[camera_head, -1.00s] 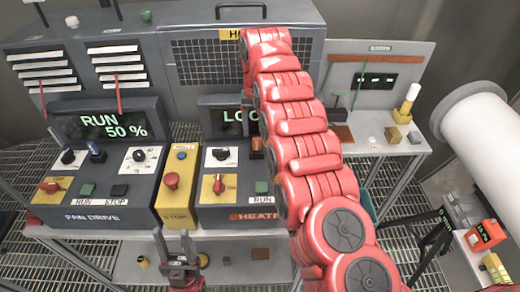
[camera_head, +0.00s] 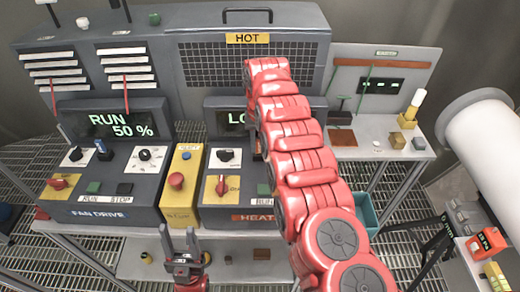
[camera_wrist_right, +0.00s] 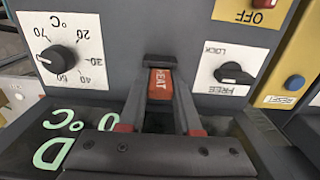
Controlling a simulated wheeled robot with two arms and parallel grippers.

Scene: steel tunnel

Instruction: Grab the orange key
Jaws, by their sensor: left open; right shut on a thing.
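The orange key, an orange-red block lettered HEAT (camera_wrist_right: 160,80), stands at the heater panel in the right wrist view, with a dark piece at its top. My right gripper (camera_wrist_right: 162,98) has one finger on each side of it and is shut on it. In the head view my red right arm hides most of this gripper and the key. My left gripper (camera_head: 179,238) is open and empty, low in front of the consoles and away from the key.
The heater console (camera_head: 238,192) has a LOCK/FREE knob (camera_wrist_right: 232,74) and a temperature dial (camera_wrist_right: 57,60) on either side of the key. The yellow stop box (camera_head: 181,190) and fan drive console (camera_head: 110,190) stand left. A white cylinder (camera_head: 490,140) is at right.

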